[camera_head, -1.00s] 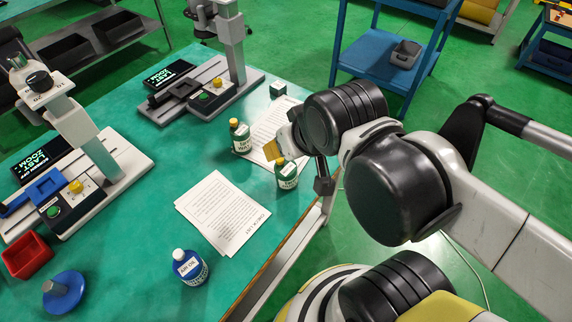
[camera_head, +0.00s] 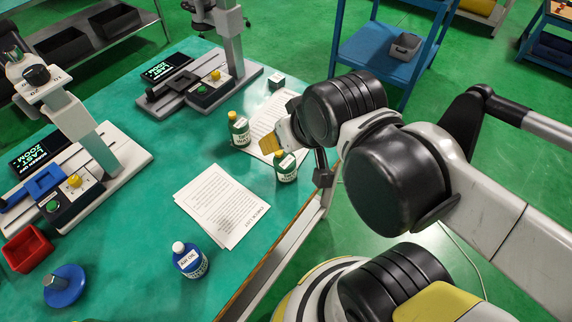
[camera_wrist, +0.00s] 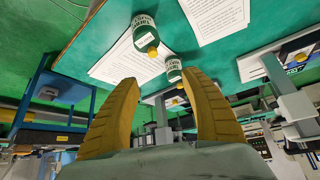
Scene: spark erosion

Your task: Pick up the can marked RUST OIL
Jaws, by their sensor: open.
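Two green cans with yellow caps stand on the teal table: a nearer one (camera_head: 286,168) and a farther one (camera_head: 239,130). A blue can (camera_head: 189,261) with a white cap stands nearer the table's front edge; its label seems to read AIR OIL. I cannot read RUST OIL for certain on any label. My gripper (camera_head: 291,143) is above the table beside the green cans, partly hidden by my wrist. In the wrist view its yellow fingers (camera_wrist: 160,78) are spread and empty. Two green cans, one (camera_wrist: 146,32) and another (camera_wrist: 174,73), show beyond the fingertips.
Printed sheets (camera_head: 222,205) lie on the table, one partly beneath the green cans. Microscope-like stands (camera_head: 90,135), a red bin (camera_head: 27,248) and a blue round piece (camera_head: 64,286) occupy the left. A blue cart (camera_head: 385,60) stands beyond the table.

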